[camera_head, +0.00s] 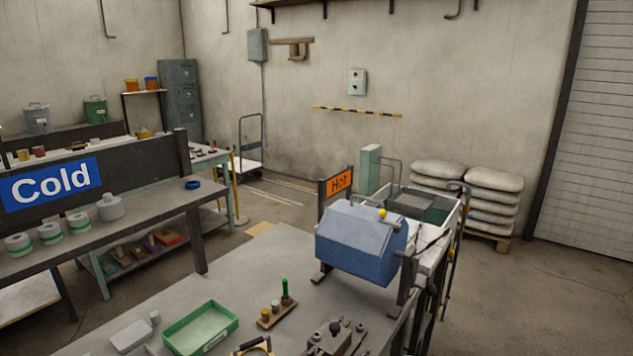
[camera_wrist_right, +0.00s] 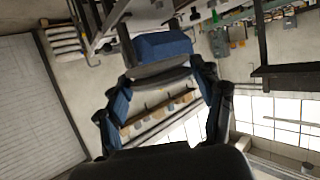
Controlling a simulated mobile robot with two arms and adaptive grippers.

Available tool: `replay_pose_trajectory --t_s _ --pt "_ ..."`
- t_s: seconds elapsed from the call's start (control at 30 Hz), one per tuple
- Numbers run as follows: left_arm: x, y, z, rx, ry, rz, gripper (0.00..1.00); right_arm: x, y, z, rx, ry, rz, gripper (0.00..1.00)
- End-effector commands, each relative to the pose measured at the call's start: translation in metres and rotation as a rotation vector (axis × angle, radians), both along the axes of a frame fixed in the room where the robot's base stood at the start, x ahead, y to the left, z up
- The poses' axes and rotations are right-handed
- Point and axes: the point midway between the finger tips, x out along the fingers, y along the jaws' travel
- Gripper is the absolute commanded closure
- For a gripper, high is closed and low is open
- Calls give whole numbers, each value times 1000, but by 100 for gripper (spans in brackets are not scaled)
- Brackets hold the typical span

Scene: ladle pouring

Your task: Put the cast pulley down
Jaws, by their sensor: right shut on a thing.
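My right gripper (camera_wrist_right: 163,82) shows only in the right wrist view. Its two blue and dark fingers close on a grey thing (camera_wrist_right: 158,79), seen edge-on and partly hidden by the fingers; I take it for the cast pulley. It is held in the air, apart from any surface. My left gripper is in neither view. In the head view, the rack bench (camera_head: 150,222) with the blue Cold sign (camera_head: 50,184) stands at the left. Several round pieces with green bands (camera_head: 50,233) and a plain grey stepped piece (camera_head: 110,208) stand on it.
A blue faceted box (camera_head: 362,245) stands on the near bench (camera_head: 240,275), by the orange Hot sign (camera_head: 339,183). A green tray (camera_head: 200,328), a small wooden rack (camera_head: 278,312) and a dark fixture (camera_head: 336,340) sit at the front. Bare benchtop lies behind the tray.

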Motion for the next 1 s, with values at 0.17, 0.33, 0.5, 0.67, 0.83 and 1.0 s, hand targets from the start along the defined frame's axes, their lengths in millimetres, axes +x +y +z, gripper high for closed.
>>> replay_pose_trajectory --t_s 0.17,0.33,0.5,0.67,0.83,1.0 --pt "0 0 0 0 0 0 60 -11 -19 11 13 3 -119 71" --pt "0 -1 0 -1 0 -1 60 -12 -23 13 13 5 -140 71" --pt "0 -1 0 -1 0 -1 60 -5 -12 5 1 3 -69 71" --pt "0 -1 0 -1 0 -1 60 9 14 -13 -14 1 106 71" --pt "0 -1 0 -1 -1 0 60 18 31 -31 -5 5 251 71" --pt "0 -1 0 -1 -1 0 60 21 36 -39 7 8 314 71"
